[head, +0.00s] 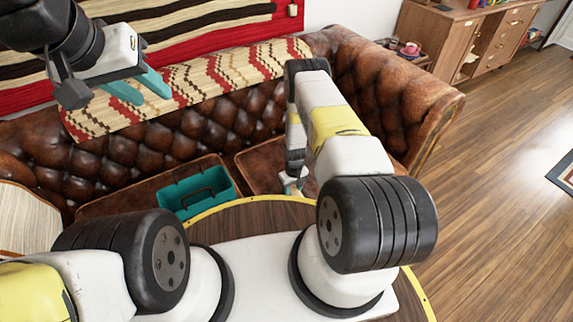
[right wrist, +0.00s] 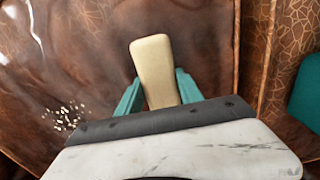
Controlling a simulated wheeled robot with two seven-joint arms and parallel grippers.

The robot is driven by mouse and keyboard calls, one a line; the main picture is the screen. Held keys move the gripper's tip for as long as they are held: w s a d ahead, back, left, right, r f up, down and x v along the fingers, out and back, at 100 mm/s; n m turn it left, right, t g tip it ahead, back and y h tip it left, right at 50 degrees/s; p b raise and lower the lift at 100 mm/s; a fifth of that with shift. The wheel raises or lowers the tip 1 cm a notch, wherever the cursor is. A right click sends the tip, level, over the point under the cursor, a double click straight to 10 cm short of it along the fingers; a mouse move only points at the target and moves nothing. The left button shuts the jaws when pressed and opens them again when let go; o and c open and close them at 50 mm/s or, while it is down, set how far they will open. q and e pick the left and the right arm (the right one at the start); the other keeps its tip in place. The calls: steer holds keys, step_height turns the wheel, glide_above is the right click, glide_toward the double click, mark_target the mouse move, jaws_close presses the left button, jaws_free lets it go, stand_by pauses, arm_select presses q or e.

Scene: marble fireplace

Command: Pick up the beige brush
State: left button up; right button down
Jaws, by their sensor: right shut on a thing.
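The beige brush (right wrist: 153,62) shows in the right wrist view as a pale, flat, rounded block standing out between the two teal fingers. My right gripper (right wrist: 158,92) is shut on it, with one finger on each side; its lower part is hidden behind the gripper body. In the head view my right gripper (head: 291,185) is low over the brown leather sofa seat, mostly hidden by my own arm, and the brush is hard to make out there. My left gripper (head: 139,90) is at the upper left, its two teal fingers apart and empty.
A teal toolbox (head: 228,185) with a dark handle sits on the sofa seat left of my right gripper. The tufted leather sofa (head: 260,115) carries a patterned throw (head: 205,78). A round yellow-edged wooden table (head: 205,228) is in front. Wooden floor (head: 490,170) is open at right.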

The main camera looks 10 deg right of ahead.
mark_target(292, 191)
steer(key=shift+r, duration=0.9)
steer(key=shift+s+a+r, duration=0.15)
steer(key=shift+r, duration=0.35)
steer(key=shift+s+a+r, duration=0.1)
steer(key=shift+s+r, duration=0.05)
steer(key=shift+r, duration=0.3)
steer(key=s+a, duration=0.3)
steer(key=s, duration=0.1)
steer(key=s+a+r, duration=0.1)
steer(key=s+a, duration=0.2)
steer(key=s, duration=0.1)
steer(key=s+a, duration=0.3)
steer(key=s, duration=0.1)
steer(key=shift+a+r, duration=0.2)
steer(key=shift+a, duration=0.05)
